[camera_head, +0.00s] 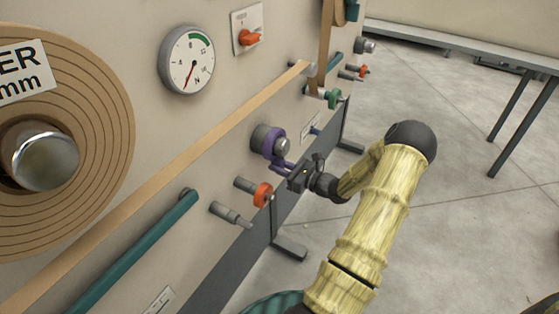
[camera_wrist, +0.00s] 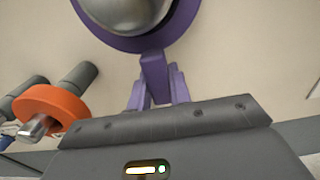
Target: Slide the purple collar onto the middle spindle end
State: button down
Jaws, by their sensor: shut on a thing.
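The purple collar (camera_head: 270,149) is a ring with a stubby handle on the machine's front panel. It sits around the middle spindle end (camera_head: 283,146), whose metal tip shows through the ring. In the wrist view the collar (camera_wrist: 156,44) curves around the shiny round spindle end (camera_wrist: 125,12) at the top edge, where the upper part of both is cut off. My gripper (camera_head: 293,174) is shut on the collar's handle (camera_wrist: 155,75), in front of and below the ring. How far along the spindle the collar sits is hard to tell.
An orange collar (camera_head: 262,195) sits on a peg at lower left, close to my gripper; it also shows in the wrist view (camera_wrist: 55,105). A green collar (camera_head: 334,98) is farther right. A tan strip (camera_head: 200,151) crosses the panel. The floor at right is open, with a table (camera_head: 455,45) beyond.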

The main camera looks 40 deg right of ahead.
dwell(0.3)
jog(key=shift+s+r, duration=0.1)
jog(key=r+p+v, duration=0.1)
jog(key=p+v, duration=0.1)
jog(key=v, duration=1.5)
jog(key=shift+s, duration=0.2)
dwell(0.7)
jog(key=shift+w, duration=0.1)
dwell(0.6)
jog(key=shift+d, duration=0.1)
